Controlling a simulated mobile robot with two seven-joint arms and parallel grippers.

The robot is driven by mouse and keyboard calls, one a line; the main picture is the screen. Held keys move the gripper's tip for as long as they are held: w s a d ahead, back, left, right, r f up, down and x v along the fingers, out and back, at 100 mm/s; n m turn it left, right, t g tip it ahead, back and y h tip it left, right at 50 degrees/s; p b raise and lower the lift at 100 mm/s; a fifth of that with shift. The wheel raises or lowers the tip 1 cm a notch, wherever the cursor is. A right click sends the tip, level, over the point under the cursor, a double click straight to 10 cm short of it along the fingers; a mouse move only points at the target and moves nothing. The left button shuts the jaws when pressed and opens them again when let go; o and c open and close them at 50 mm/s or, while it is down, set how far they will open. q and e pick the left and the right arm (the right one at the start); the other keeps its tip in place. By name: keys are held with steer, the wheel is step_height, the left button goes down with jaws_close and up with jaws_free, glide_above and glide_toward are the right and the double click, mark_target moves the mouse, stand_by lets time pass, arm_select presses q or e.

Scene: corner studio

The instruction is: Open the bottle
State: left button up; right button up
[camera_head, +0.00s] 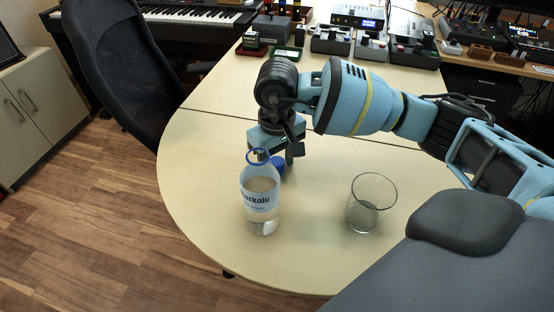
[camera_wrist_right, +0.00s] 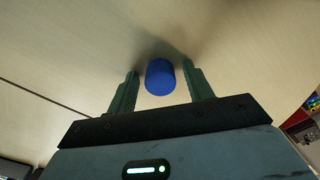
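The bottle (camera_head: 262,212) is clear with a white label and a blue ring at its neck. It stands upright on the table, and no cap shows on its neck. A blue cap (camera_head: 278,163) is behind it, apart from the bottle; it also shows in the right wrist view (camera_wrist_right: 160,77). My right gripper (camera_head: 279,153) points down behind the bottle. Its fingers (camera_wrist_right: 161,70) are spread on either side of the cap, with a gap at each side. The cap appears at or close to the tabletop. My left gripper is not in view.
An empty clear glass (camera_head: 371,204) stands on the table (camera_head: 320,260) right of the bottle. Electronic boxes (camera_head: 330,40) line the back of the table. A black office chair (camera_head: 120,70) is at the left. The table front is clear.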

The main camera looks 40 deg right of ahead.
mark_target(277, 161)
steer(key=shift+r, duration=0.1)
steer(key=shift+r, duration=0.25)
step_height(277, 161, up, 12)
steer(key=p, duration=0.1)
steer(key=shift+f, duration=0.15)
